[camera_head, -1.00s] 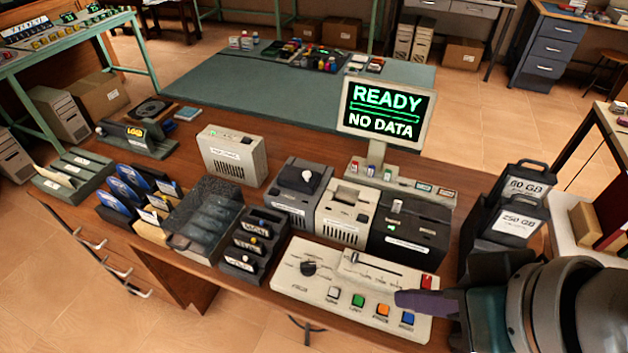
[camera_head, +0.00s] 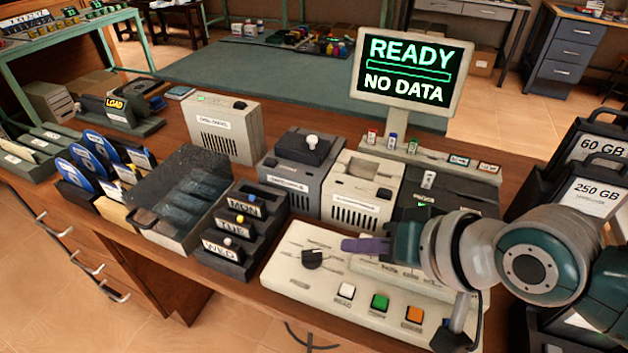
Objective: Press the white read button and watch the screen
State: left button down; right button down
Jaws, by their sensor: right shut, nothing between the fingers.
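The white read button (camera_head: 346,291) sits on the front of the cream control panel (camera_head: 290,277), left of a green button (camera_head: 379,302) and an orange button (camera_head: 414,314). Its top is uncovered. My right gripper (camera_head: 345,245) is shut and empty, above the back of the panel, pointing left. It is behind and above the white button, apart from it. The arm hides the panel's right part. My left gripper is not in view.
A black knob (camera_head: 313,258) is on the panel left of the gripper. Day-labelled black slots (camera_head: 240,228) and a clear-lidded tray (camera_head: 185,200) stand to the left. Grey and cream units (camera_head: 361,192) stand behind the panel.

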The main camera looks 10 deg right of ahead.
jog(key=b, duration=0.7)
send_over(351, 296)
notch_tip(351, 296, down, 7)
jog(key=shift+d+f, duration=0.1)
jog(key=shift+f, duration=0.05)
jog(key=shift+f+b, duration=0.8)
jog(key=shift+b, duration=0.05)
dwell(1.0)
jog(key=shift+f, duration=0.4)
jog(key=shift+f+b, duration=0.35)
jog(key=shift+b, duration=0.15)
dwell(0.3)
dwell(0.4)
jog(key=shift+r+p, duration=0.85)
jog(key=shift+p, duration=0.1)
